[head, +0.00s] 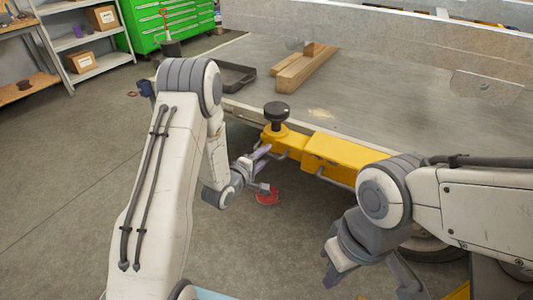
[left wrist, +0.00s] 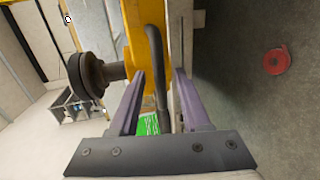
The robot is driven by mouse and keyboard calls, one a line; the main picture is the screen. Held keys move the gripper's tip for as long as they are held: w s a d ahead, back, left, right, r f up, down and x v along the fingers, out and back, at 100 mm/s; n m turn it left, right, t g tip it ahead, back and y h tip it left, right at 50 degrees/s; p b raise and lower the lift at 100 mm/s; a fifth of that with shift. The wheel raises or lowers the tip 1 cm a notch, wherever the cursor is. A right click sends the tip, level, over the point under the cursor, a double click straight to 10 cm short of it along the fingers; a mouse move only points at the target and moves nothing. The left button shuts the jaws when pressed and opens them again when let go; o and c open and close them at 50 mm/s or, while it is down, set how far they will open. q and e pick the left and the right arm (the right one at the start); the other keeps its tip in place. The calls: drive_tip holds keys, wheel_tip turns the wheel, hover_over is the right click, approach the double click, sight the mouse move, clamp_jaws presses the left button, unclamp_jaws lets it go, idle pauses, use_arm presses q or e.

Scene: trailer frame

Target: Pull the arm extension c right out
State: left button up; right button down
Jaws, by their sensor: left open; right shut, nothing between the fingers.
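The yellow arm extension (head: 288,143) sticks out of a thicker yellow sleeve (head: 335,158) below the trailer bed's edge. It carries a black round knob (head: 276,111) on its outer end, and the knob also shows in the left wrist view (left wrist: 88,75). A dark bent bar handle (left wrist: 157,65) runs along the yellow part. My left gripper (head: 265,169) is open at the extension's outer end. In the left wrist view its purple fingers (left wrist: 156,100) stand on either side of the handle, not closed on it. My right gripper (head: 340,268) is shut and empty, low in front of the sleeve.
The grey trailer bed (head: 400,105) fills the upper right, with wooden blocks (head: 303,67) on it. A red disc (head: 267,196) lies on the floor near my left gripper. A wheel (head: 432,247) is under the bed. Shelves (head: 82,40) and a green cabinet (head: 170,20) stand behind.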

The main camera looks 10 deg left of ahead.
use_arm(q)
drive_tip(key=shift+x, duration=0.8)
clamp_jaws()
drive_tip(key=shift+a, duration=0.15)
idle(0.7)
